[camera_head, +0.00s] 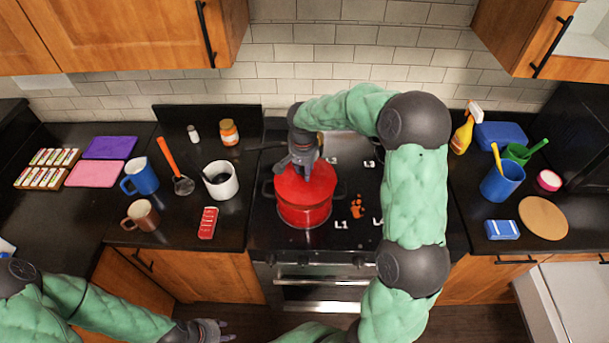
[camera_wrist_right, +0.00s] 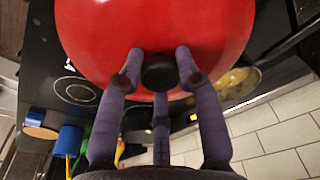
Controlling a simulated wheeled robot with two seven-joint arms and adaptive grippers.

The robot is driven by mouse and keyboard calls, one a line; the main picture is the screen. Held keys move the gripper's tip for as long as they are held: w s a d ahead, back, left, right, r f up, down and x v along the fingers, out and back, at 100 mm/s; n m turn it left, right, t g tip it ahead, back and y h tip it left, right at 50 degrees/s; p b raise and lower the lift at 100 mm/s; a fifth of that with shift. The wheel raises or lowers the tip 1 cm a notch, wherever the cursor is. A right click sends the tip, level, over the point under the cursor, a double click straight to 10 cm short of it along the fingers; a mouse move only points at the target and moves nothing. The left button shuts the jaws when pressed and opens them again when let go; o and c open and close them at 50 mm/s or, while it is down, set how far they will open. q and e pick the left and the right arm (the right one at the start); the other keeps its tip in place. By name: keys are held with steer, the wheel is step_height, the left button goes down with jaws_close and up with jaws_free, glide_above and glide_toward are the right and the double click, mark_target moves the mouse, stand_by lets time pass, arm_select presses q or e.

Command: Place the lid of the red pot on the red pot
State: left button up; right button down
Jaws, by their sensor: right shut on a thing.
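The red pot (camera_head: 303,213) stands on the front left part of the stove, with a dark handle on each side. Its red lid (camera_head: 318,182) is over the pot's top. Whether it rests fully on the rim cannot be told. My right gripper (camera_head: 299,166) is above the lid, shut on its black knob. In the right wrist view the red lid (camera_wrist_right: 150,25) fills the top, and the fingers (camera_wrist_right: 159,65) close around the dark knob (camera_wrist_right: 160,76). My left gripper (camera_head: 222,329) is low at the front, open and empty, away from the pot.
A white mug (camera_head: 221,187), a red box (camera_head: 208,223) and a ladle (camera_head: 182,185) lie left of the stove. A pan (camera_wrist_right: 235,82) sits behind the pot. Blue cup (camera_head: 502,182) and round board (camera_head: 543,218) are on the right counter.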

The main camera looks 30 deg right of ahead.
mark_target(303, 172)
steer(key=shift+w+f, duration=0.2)
steer(key=shift+f, duration=1.5)
steer(key=c, duration=0.8)
jaws_free()
steer(key=shift+f, duration=0.1)
steer(key=shift+c, duration=0.2)
steer(key=r, duration=0.8)
steer(key=s+a+r, duration=0.1)
steer(key=r, duration=0.3)
steer(key=shift+r, duration=0.1)
